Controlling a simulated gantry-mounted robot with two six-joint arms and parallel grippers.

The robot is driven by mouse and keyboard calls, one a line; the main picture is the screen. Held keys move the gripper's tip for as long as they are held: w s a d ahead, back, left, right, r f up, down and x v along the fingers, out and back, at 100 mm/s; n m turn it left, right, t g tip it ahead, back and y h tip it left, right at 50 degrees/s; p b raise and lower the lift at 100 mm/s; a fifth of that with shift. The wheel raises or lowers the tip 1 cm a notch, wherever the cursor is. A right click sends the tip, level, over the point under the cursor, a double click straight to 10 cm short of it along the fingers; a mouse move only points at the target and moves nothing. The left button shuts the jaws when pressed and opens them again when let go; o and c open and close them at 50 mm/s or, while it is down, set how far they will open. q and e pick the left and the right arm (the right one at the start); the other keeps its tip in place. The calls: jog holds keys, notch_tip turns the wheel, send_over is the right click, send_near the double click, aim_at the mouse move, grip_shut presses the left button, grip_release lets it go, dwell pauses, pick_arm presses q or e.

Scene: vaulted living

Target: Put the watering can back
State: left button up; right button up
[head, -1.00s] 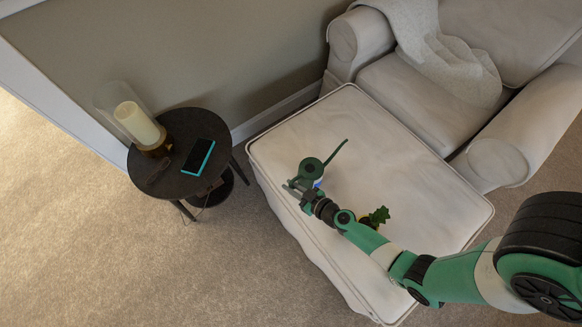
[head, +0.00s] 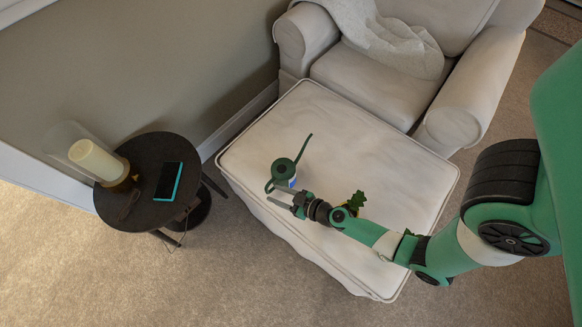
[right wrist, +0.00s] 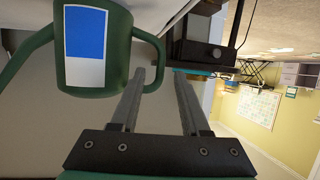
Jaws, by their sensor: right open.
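The green watering can (head: 284,170) stands on the pale ottoman (head: 375,150), its long thin spout pointing up and right in the head view. In the right wrist view the can (right wrist: 118,75) appears inverted, with a blue and white label and a curved handle at its right side. My right gripper (head: 277,198) is just on the near side of the can, open and empty. In the wrist view its fingers (right wrist: 162,75) point toward the handle; the left fingertip is close to it, and I cannot tell whether they touch. My left gripper is not in view.
A small green plant (head: 356,200) sits on the ottoman beside my right arm. A dark round side table (head: 150,210) holds a candle (head: 97,160) and a phone-like slab (head: 168,181). A pale armchair (head: 385,85) adjoins the ottoman. Open carpet lies in front.

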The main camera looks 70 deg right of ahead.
jog(key=v, duration=0.7)
jog(key=shift+s+b, duration=0.2)
jog(key=shift+b, duration=0.25)
jog(key=w+a+r+n+t+y, duration=0.25)
jog(key=w+r, duration=0.55)
jog(key=r, duration=0.4)
jog(key=w+a+r+n+t+y, duration=0.1)
jog(key=w+r+n+t+y, duration=0.15)
jog(key=w+r, duration=0.75)
jog(key=w+a+r+n+t+y, duration=0.1)
jog(key=w+a+r+t, duration=0.3)
jog(key=r, duration=1.1)
jog(key=s+a+r+m+t, duration=0.1)
jog(key=s+r, duration=0.3)
jog(key=r, duration=1.2)
jog(key=s+a+r+m+t+h, duration=0.1)
jog(key=s+r+t, duration=0.3)
jog(key=r, duration=1.2)
jog(key=shift+m, duration=0.4)
